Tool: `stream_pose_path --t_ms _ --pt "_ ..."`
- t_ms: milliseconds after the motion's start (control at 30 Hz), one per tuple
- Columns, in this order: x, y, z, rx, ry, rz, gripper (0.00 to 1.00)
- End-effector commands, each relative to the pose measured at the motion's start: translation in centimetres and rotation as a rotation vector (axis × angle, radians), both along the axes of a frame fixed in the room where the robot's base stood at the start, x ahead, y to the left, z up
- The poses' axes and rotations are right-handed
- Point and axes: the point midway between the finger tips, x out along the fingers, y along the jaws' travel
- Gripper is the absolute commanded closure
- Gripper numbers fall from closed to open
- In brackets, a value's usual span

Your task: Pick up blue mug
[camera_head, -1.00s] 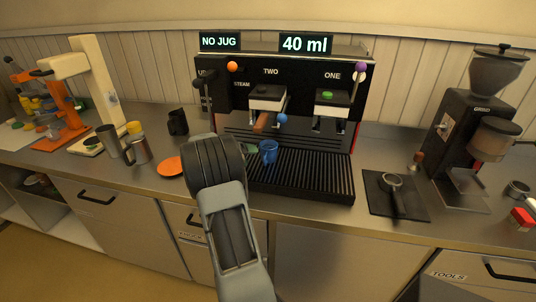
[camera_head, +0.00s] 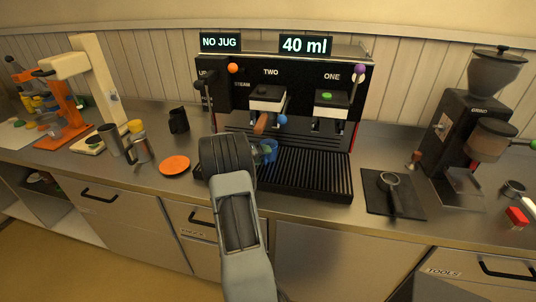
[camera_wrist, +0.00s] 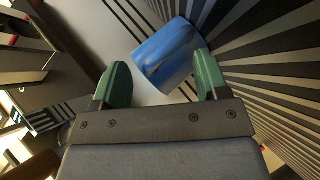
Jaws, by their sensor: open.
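The blue mug (camera_head: 269,151) stands on the drip tray (camera_head: 310,178) of the coffee machine, under the left group, partly hidden behind my arm in the head view. In the wrist view the blue mug (camera_wrist: 168,54) lies just ahead of and partly between the green fingertips of my gripper (camera_wrist: 162,82). The gripper is open, with the mug closer to the right finger and a gap to the left finger. In the head view my gripper is mostly hidden by my own wrist, with a bit of green showing beside the mug.
An orange saucer (camera_head: 175,166) lies on the counter left of my arm. A tamping mat (camera_head: 413,206) and grinder (camera_head: 455,125) are at right.

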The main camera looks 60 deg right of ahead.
Motion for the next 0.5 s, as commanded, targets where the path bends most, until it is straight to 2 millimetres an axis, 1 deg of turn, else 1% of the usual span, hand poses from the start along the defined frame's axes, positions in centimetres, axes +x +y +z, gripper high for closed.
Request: stream_pose_path --t_ms 33,67,500 --pt "0.00 0.01 0.00 0.000 0.000 0.000 0.36" --pt "0.00 0.01 0.00 0.000 0.000 0.000 0.39" --pt "-0.01 0.05 -0.08 0.002 0.001 0.000 0.81"
